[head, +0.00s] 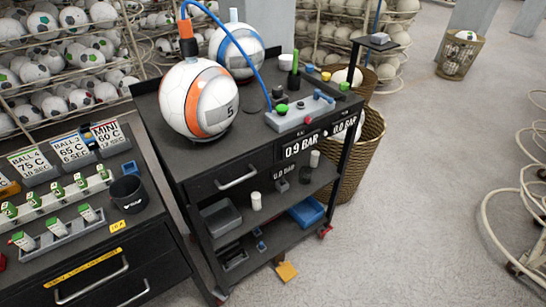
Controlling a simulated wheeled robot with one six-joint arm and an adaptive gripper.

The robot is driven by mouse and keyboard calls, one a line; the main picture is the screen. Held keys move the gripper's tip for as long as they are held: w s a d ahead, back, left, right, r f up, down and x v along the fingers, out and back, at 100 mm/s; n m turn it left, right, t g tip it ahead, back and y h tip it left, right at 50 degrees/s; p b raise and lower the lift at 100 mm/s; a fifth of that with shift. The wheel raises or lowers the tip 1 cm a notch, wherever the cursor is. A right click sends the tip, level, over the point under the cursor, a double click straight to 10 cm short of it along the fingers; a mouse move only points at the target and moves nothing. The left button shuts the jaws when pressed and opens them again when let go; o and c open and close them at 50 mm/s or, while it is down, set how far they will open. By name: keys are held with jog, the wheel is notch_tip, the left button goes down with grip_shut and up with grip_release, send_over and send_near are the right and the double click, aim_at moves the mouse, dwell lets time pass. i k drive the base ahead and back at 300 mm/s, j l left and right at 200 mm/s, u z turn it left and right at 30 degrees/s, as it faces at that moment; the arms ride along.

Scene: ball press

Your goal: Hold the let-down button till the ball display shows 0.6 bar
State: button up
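A white and orange ball (199,99) marked 5 sits on the black cart, with an orange and black fitting (187,38) and a blue hose on top. A grey control box (299,114) on the cart top carries small buttons and a blue handle. A green button (282,108) is at its left, and a red spot (308,120) is on its front. No button label is readable, so I cannot tell which one is the let-down button. The front display (301,147) appears to read 0.9 BAR. My gripper is not visible.
A blue and white ball (237,51) stands behind the first. The blue hose (250,62) arches over the cart top. Wicker baskets (362,150) stand at the cart's right. A bench with drawers (88,277) is at left.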

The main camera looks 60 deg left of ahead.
aim_at(299, 105)
jog(key=u, duration=1.4)
jog(key=l+u, duration=0.35)
jog(key=l, duration=0.3)
jog(key=l+u, duration=0.35)
jog(key=l, duration=0.25)
jog(key=k, duration=0.05)
